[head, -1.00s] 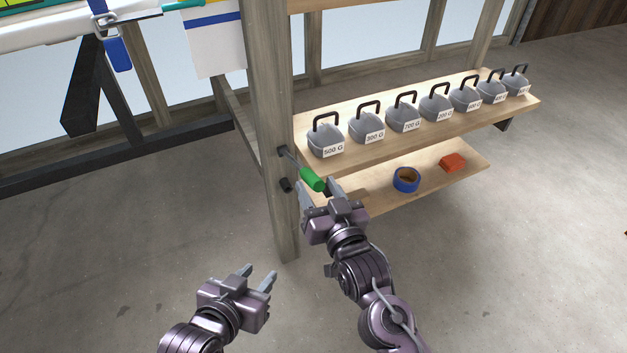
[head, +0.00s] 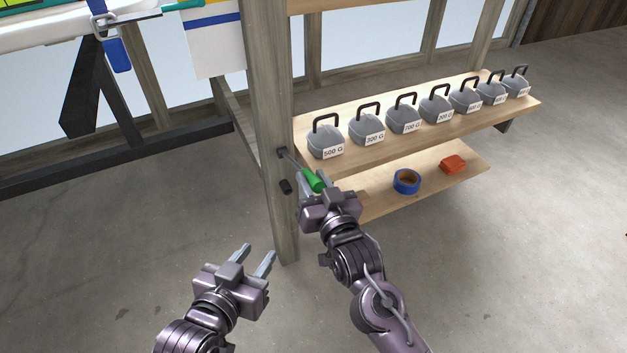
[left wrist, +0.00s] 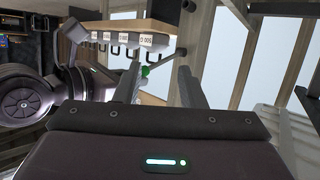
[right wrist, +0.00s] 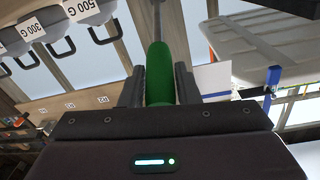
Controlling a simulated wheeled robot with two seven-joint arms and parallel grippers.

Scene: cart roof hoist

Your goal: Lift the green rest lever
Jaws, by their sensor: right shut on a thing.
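The green rest lever (head: 313,181) has a green grip on a thin metal rod that runs to a dark bracket (head: 282,152) on the wooden post (head: 270,110). It slants down from the bracket toward me. My right gripper (head: 314,180) has its fingers on both sides of the green grip and is shut on it. In the right wrist view the green grip (right wrist: 159,75) stands between the two fingers. My left gripper (head: 258,256) is open and empty, low in front of the post. In the left wrist view its fingers (left wrist: 188,88) are apart.
A shelf (head: 380,144) right of the post holds several grey weights with black handles. A lower shelf (head: 375,201) holds blue tape (head: 407,181) and an orange block (head: 452,164). A dark peg (head: 285,187) sits on the post below the bracket.

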